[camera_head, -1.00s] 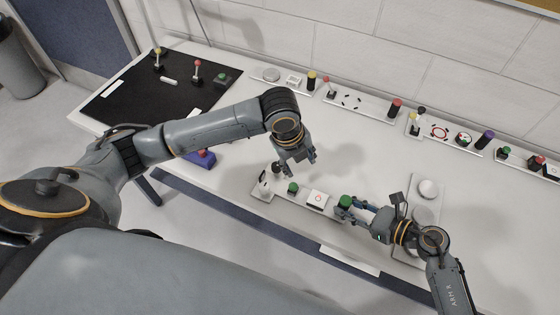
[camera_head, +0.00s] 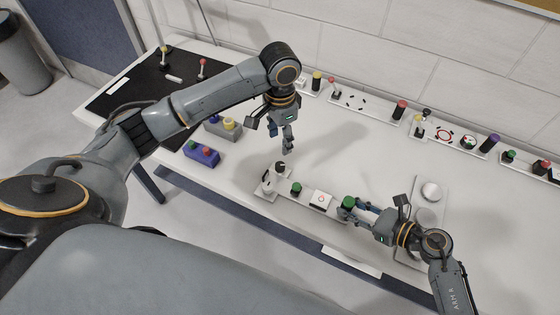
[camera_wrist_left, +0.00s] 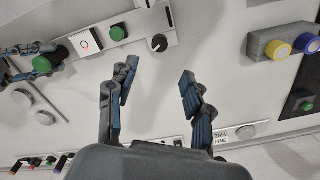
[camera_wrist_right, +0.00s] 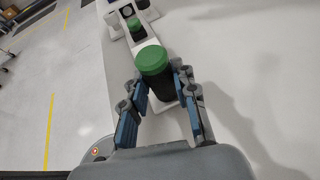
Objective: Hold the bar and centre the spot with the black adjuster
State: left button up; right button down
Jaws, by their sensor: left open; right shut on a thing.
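A narrow light plate (camera_head: 283,200) near the table's front edge carries the fixture. Its black knob (camera_head: 280,167) is at the left end and also shows with a white pointer line in the left wrist view (camera_wrist_left: 158,43). Beside it are a green button (camera_head: 296,188) and a white square with a red ring (camera_head: 320,199); I cannot tell the spot's place there. My right gripper (camera_head: 358,208) is shut on the dark green-topped bar (camera_wrist_right: 154,67), which stands at the right end. My left gripper (camera_head: 288,146) is open and empty, behind and above the knob, not touching it.
A blue box with buttons (camera_head: 201,153) and a grey box with a yellow button (camera_head: 223,129) lie left of the fixture. Panels with knobs and levers (camera_head: 365,104) line the back wall. A plate with round white discs (camera_head: 431,190) is beside my right gripper. Mid-table is clear.

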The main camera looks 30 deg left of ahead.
aim_at(280, 165)
pick_arm(q)
notch_tip(280, 165, down, 11)
jog(key=shift+f, duration=0.1)
dwell(0.3)
grip_shut()
